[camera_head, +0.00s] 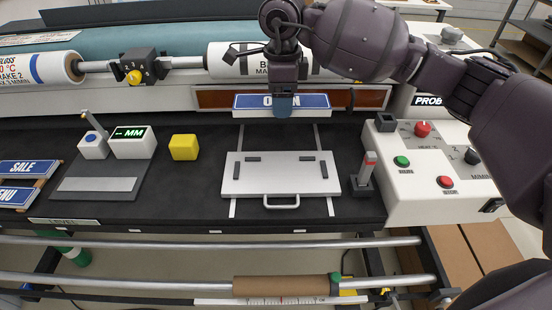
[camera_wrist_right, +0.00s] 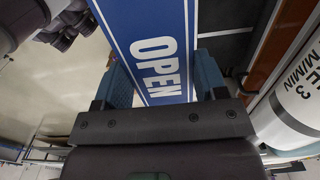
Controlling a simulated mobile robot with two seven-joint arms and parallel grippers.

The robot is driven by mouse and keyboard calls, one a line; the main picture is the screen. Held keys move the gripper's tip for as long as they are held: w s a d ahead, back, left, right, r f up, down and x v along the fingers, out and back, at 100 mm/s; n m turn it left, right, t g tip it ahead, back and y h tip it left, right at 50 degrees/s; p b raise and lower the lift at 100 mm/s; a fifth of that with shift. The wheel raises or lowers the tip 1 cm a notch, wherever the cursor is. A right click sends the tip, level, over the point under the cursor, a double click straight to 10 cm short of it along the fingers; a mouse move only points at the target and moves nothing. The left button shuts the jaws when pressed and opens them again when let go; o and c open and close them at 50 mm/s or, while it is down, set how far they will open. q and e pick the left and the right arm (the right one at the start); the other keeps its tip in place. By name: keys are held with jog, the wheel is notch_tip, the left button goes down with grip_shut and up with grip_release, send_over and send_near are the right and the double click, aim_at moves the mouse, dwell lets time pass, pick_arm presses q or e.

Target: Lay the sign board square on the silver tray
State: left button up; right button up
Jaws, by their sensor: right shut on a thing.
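The sign board (camera_head: 310,101) is blue with a white border and the word OPEN. My right gripper (camera_head: 284,106) is shut on it near its middle and holds it up behind the silver tray, with its long side running left to right. In the right wrist view the sign board (camera_wrist_right: 152,30) lies between the two fingers of the gripper (camera_wrist_right: 160,85). The silver tray (camera_head: 280,185) lies flat on the black bench, with dark corner strips on top and a handle at its front. Its top is bare of any sign. My left gripper is out of view.
A control box (camera_head: 440,190) with red and green buttons stands right of the tray, with a small red-topped post (camera_head: 365,170) between. A yellow cube (camera_head: 184,147) and a display box (camera_head: 132,142) are to the left. SALE and MENU signs (camera_head: 17,168) lie far left. Rollers (camera_head: 262,62) run behind.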

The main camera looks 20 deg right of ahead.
jog(key=shift+s+f, duration=0.1)
jog(key=shift+f, duration=0.35)
notch_tip(320, 180, down, 5)
send_over(281, 172)
notch_tip(281, 172, down, 10)
jog(key=shift+r, duration=0.1)
jog(key=shift+f+b, duration=0.4)
jog(key=shift+f, duration=1.65)
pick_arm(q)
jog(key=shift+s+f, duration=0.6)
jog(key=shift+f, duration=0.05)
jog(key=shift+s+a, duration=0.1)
